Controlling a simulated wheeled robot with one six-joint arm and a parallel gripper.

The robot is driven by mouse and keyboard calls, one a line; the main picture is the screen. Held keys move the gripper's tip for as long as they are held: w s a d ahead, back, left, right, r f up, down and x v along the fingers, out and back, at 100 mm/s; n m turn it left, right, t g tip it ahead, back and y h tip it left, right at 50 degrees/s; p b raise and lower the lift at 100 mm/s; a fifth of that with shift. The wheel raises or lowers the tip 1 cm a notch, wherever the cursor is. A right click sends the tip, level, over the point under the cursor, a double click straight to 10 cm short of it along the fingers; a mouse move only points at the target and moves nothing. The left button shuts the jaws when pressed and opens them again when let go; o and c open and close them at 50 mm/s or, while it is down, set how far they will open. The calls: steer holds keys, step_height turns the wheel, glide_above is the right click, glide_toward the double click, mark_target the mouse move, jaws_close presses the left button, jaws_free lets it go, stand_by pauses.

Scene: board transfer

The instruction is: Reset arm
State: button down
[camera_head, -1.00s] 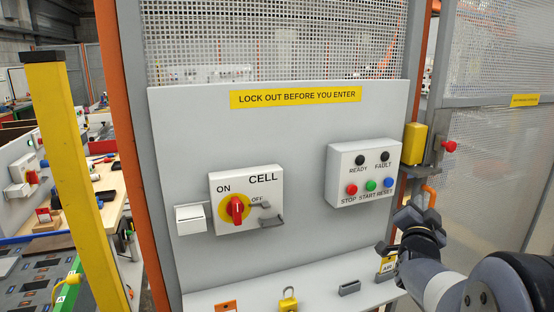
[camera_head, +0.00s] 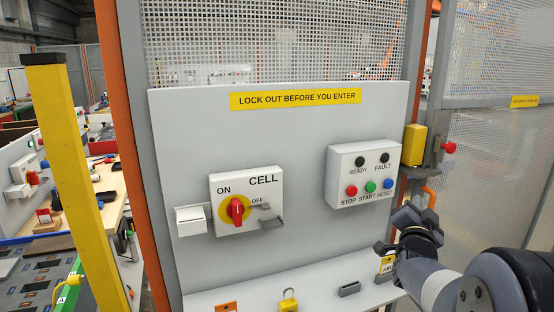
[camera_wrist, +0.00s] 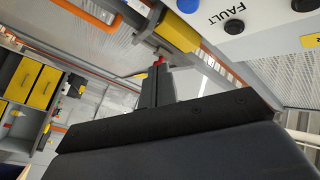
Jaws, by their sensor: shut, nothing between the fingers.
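My gripper (camera_head: 392,247) is at the lower right of the head view, in front of the panel's right edge and below the button box (camera_head: 361,172). It is shut and empty. In the wrist view the dark gripper body (camera_wrist: 165,125) fills the lower middle, with its fingers (camera_wrist: 155,88) pointing up the picture. The button box has two dark lamps, READY and FAULT, and red, green and blue buttons. The CELL switch box (camera_head: 246,200) has a red handle on a yellow disc, standing about upright.
A yellow gate switch (camera_head: 414,145) with a red knob is right of the panel (camera_head: 300,235). The shelf below holds a yellow padlock (camera_head: 288,301), a grey holder (camera_head: 349,289) and tags (camera_head: 386,266). A yellow post (camera_head: 65,150) stands at left. Space before the panel's middle is clear.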

mark_target(388, 183)
steer(key=w+b, duration=0.1)
steer(key=w+a+b, duration=0.1)
steer(key=w, duration=0.1)
steer(key=shift+w+a+f+b, duration=0.2)
steer(key=shift+w+f+b, duration=0.05)
steer(key=shift+w+b, duration=0.15)
steer(key=r+p, duration=0.1)
steer(key=p, duration=0.3)
steer(key=shift+w, duration=0.1)
steer(key=shift+p, duration=0.5)
